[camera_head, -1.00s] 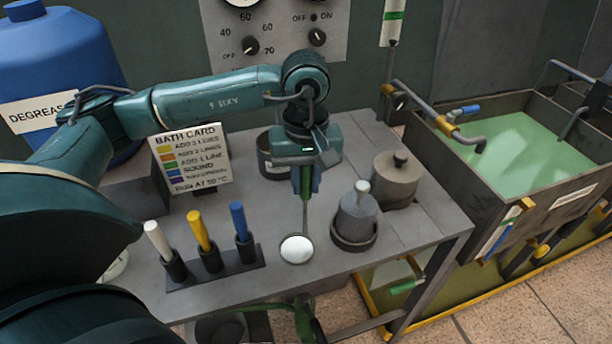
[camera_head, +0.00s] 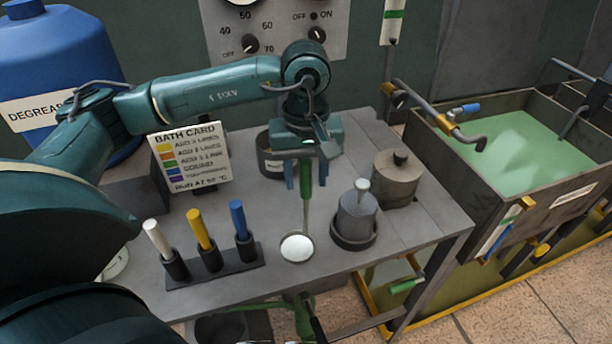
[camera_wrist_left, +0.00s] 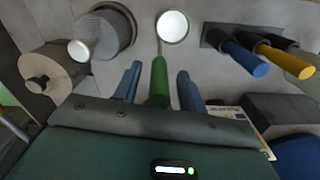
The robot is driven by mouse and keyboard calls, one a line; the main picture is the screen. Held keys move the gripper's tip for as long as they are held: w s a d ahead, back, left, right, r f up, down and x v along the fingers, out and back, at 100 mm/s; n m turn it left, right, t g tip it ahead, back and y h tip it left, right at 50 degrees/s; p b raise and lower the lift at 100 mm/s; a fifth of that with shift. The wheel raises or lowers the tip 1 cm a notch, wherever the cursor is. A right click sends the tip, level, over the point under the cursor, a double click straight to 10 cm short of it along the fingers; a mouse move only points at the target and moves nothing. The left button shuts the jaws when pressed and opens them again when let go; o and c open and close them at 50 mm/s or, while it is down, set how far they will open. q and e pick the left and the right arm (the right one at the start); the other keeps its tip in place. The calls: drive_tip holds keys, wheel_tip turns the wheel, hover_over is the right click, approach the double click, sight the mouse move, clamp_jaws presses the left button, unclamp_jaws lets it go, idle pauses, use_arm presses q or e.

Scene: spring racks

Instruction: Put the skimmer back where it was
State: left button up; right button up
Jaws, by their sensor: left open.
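The skimmer has a green handle (camera_head: 306,190), a thin rod and a round white head (camera_head: 297,247) at the near edge of the grey bench. The handle rises from the head towards my left gripper (camera_head: 306,178). That gripper is open, with one blue finger on each side of the handle. In the left wrist view the green handle (camera_wrist_left: 160,82) stands between the two spread fingers, with a gap on both sides, and the white head (camera_wrist_left: 172,27) lies beyond. I cannot tell exactly what supports the skimmer. My right gripper does not show.
A rack (camera_head: 215,268) with white, yellow and blue handles stands left of the skimmer head. A lidded grey pot (camera_head: 357,215) is close on the right, with another pot (camera_head: 397,180) behind. The bath card (camera_head: 190,158) and a dark can (camera_head: 270,160) stand behind. A green-liquid tank (camera_head: 520,150) is at right.

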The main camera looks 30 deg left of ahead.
use_arm(q)
wheel_tip(320, 180, up, 11)
drive_tip(key=shift+r+b, duration=0.1)
drive_tip(key=shift+b, duration=0.45)
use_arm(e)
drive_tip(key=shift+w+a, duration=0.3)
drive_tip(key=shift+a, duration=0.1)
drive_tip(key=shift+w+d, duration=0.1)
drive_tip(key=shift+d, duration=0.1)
